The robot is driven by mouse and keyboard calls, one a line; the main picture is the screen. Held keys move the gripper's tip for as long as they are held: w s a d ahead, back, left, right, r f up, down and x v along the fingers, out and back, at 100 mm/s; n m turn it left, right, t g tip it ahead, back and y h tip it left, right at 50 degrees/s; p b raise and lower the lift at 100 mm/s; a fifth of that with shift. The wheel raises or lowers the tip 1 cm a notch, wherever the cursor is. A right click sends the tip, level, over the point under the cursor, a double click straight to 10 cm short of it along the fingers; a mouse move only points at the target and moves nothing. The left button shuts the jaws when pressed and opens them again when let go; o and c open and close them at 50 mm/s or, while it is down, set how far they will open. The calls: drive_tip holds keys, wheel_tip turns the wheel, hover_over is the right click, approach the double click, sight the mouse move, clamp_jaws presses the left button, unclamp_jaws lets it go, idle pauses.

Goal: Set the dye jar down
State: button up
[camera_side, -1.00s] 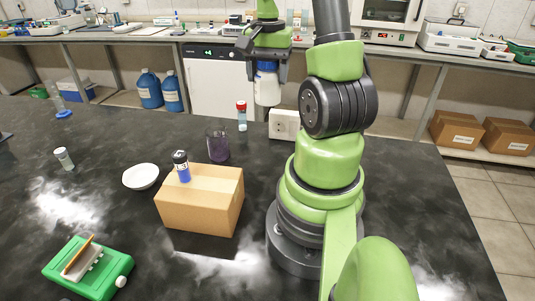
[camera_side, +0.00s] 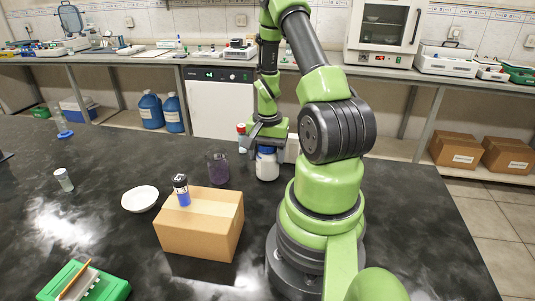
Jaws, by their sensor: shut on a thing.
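The dye jar (camera_side: 267,167) is a white jar with a blue band near its top. My gripper (camera_side: 267,146) is shut on its upper part, from above. The jar is upright, with its base at or just above the black bench top; I cannot tell whether it touches. My gripper hides the jar's top.
A beaker of dark purple liquid (camera_side: 218,168) stands just left of the jar, and a red-capped tube (camera_side: 241,137) behind it. A white box (camera_side: 293,149) is close at the right, partly hidden. A cardboard box (camera_side: 202,222) bearing a small blue vial (camera_side: 182,191) is nearer the camera.

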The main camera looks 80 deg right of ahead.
drive_tip(key=shift+f, duration=0.2)
drive_tip(key=o, duration=1)
drive_tip(key=shift+r, duration=0.1)
wheel_tip(320, 180, up, 12)
drive_tip(key=shift+f, duration=0.15)
drive_tip(key=w+a+r+n+t+h, duration=0.1)
drive_tip(key=w+a+r+n+t, duration=0.15)
drive_tip(key=a+r, duration=0.35)
drive_tip(key=w+a+r+n+t, duration=0.1)
drive_tip(key=w+a+r+n, duration=0.25)
drive_tip(key=a, duration=0.35)
drive_tip(key=s+a+r+n+t+y, duration=0.1)
drive_tip(key=s+a+r+n+t, duration=0.1)
drive_tip(key=a+n, duration=0.2)
drive_tip(key=s+a+r+n+t+y, duration=0.1)
drive_tip(key=s+a+r+n+y, duration=0.1)
drive_tip(key=a, duration=0.6)
drive_tip(key=shift+s+a+r+n+t, duration=0.4)
drive_tip(key=shift+s+r+n, duration=0.15)
drive_tip(key=shift+s+n, duration=0.4)
